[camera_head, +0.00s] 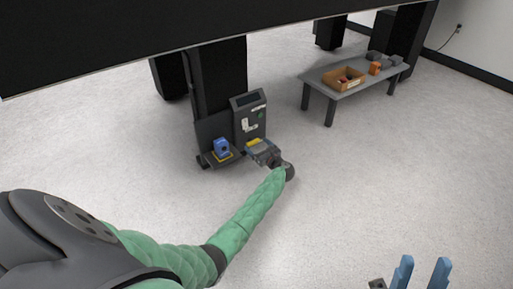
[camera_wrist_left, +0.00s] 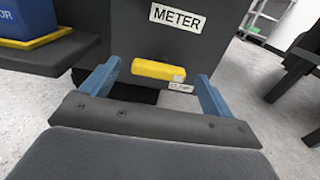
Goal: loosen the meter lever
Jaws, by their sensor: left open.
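The meter (camera_head: 250,103) is a dark upright cabinet with a sloped top. In the left wrist view the dark meter front (camera_wrist_left: 130,40) bears a white METER label (camera_wrist_left: 178,17). Below the label is a yellow lever (camera_wrist_left: 152,69), lying roughly level with a small white tag at its right end; it also shows in the head view (camera_head: 253,142). My left gripper (camera_wrist_left: 159,72) is open, with one blue finger on each side of the lever; contact cannot be told. It shows in the head view (camera_head: 257,147) low before the meter. My right gripper (camera_head: 425,268) is open and empty at bottom right.
A blue block on a yellow base (camera_head: 221,149) stands on a low dark shelf left of the lever. A grey table (camera_head: 345,88) at the back right holds a cardboard box (camera_head: 343,77) and an orange item (camera_head: 375,68). The floor in front is clear.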

